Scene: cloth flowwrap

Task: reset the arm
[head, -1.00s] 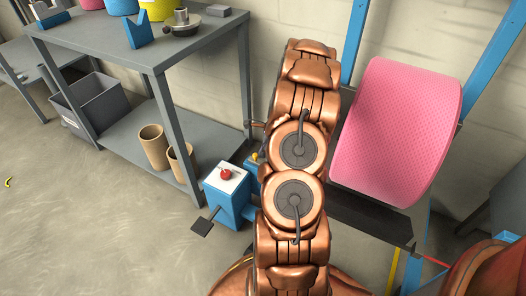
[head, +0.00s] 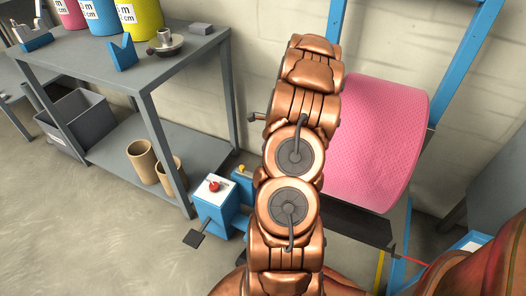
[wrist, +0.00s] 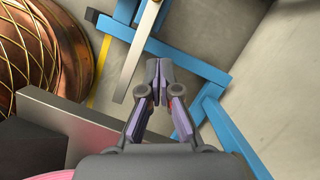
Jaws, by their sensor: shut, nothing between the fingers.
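My gripper (wrist: 159,76) is in the wrist view, with its two fingers together and nothing between them. It points at the floor past blue frame bars (wrist: 185,65) and a pale metal bar (wrist: 138,62), and touching cannot be told. In the head view my copper arm stands bent up the middle of the picture, and the gripper itself is hidden. The arm covers the left edge of a large pink roll (head: 378,145), which sits on a blue stand (head: 462,52) by the wall.
A grey shelf unit (head: 192,45) stands at left with colored tubs on top, a dark bin (head: 82,120) and two brown tubes below. A blue pedal box (head: 212,205) with a red button (head: 214,186) is left of my arm. Floor at lower left is clear.

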